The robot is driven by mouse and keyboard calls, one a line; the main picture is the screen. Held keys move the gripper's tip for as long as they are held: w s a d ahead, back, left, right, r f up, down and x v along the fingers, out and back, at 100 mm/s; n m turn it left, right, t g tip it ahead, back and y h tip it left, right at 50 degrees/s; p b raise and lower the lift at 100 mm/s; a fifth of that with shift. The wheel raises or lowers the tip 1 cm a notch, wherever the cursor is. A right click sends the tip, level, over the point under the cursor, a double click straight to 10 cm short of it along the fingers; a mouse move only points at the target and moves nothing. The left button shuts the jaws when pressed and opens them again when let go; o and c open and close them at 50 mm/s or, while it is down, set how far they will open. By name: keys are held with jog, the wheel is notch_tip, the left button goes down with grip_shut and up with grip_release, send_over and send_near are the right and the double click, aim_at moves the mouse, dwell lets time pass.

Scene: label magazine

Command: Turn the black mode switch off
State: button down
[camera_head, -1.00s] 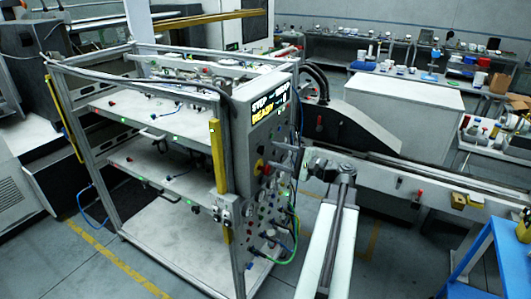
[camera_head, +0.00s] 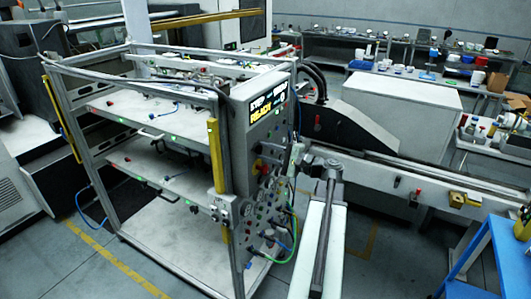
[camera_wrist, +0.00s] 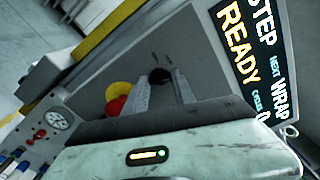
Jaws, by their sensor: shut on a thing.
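The black mode switch (camera_wrist: 160,76) is on the grey control panel in the wrist view, between the tips of my gripper's two fingers (camera_wrist: 165,82). My gripper is shut on it, and the fingers partly hide it. The switch's exact angle is hard to tell. In the head view my gripper (camera_head: 298,156) is at the panel's right side, and the switch cannot be made out there.
A red emergency button on a yellow base (camera_wrist: 118,97) sits just left of the fingers. A lit display (camera_wrist: 247,55) reading STEP, WRAP and READY is to the right. A gauge (camera_wrist: 57,119) and cables (camera_head: 290,228) are on the panel. A blue table (camera_head: 490,262) stands at the right.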

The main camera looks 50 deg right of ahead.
jog(key=n, duration=0.4)
jog(key=shift+n, duration=0.4)
jog(key=n, duration=0.4)
jog(key=shift+n, duration=0.3)
jog(key=n, duration=0.4)
jog(key=shift+f+n, duration=0.1)
jog(key=shift+n, duration=2)
jog(key=shift+a, duration=0.1)
jog(key=c, duration=1)
grip_release()
jog(key=shift+c, duration=0.2)
